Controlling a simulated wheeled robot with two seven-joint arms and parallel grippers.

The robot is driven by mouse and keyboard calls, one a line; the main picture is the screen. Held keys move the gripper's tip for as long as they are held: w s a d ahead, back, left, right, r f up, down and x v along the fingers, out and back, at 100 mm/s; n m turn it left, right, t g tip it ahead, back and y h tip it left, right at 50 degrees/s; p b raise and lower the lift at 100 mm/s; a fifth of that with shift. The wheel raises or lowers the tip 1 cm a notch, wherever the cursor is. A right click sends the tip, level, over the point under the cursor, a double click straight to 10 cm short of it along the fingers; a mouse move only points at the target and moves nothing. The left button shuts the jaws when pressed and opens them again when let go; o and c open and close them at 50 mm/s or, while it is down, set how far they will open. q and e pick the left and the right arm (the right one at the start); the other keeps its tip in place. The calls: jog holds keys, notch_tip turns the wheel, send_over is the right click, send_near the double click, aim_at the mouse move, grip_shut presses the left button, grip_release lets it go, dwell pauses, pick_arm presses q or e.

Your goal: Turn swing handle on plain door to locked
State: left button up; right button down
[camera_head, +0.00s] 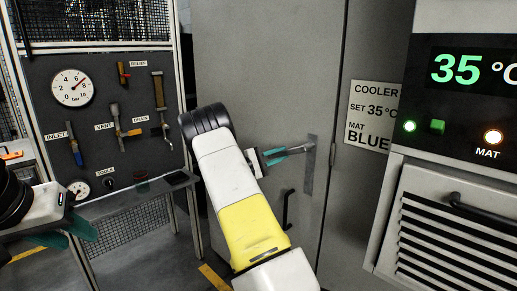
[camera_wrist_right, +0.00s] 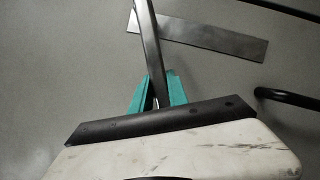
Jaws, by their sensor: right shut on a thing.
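The plain grey door (camera_head: 265,70) fills the middle of the head view. Its swing handle has a flat metal plate (camera_head: 309,172), which also shows in the right wrist view (camera_wrist_right: 205,39). The handle's grey lever (camera_wrist_right: 148,40) stands out from the plate at an angle in the wrist view. My right gripper (camera_head: 300,149) is at the handle. Its teal fingers (camera_wrist_right: 157,92) are shut around the lever, one on each side. The wrist hides the lever's lower end. My left gripper (camera_head: 72,238) is low at the left, away from the door; its jaw gap is unclear.
A dark fixed pull (camera_head: 287,208) sits on the door below the handle. A cooler sign (camera_head: 371,115) and a control panel (camera_head: 461,95) are at the right. A gauge and valve board (camera_head: 100,110) and a small table (camera_head: 145,190) stand at the left.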

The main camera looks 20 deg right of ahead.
jog(key=shift+s+d+f+n+t+h, duration=0.1)
jog(key=shift+s+f+n+t+h, duration=0.15)
jog(key=shift+f+n, duration=0.25)
jog(key=shift+s+d+f+n+t+h, duration=0.1)
jog(key=shift+s+f+n+t+h, duration=0.1)
jog(key=shift+f+n, duration=0.3)
jog(key=s+d+f+n+t, duration=0.3)
jog(key=s+n+t, duration=0.4)
jog(key=n, duration=0.8)
jog(key=shift+s+d+f+n, duration=0.15)
jog(key=shift+s+f+n, duration=0.15)
jog(key=shift+s+f, duration=0.35)
jog(key=c, duration=1.3)
grip_release()
jog(key=v, duration=0.7)
jog(key=shift+s+a+f, duration=0.15)
jog(key=shift+s+a, duration=0.05)
jog(key=shift+a, duration=0.1)
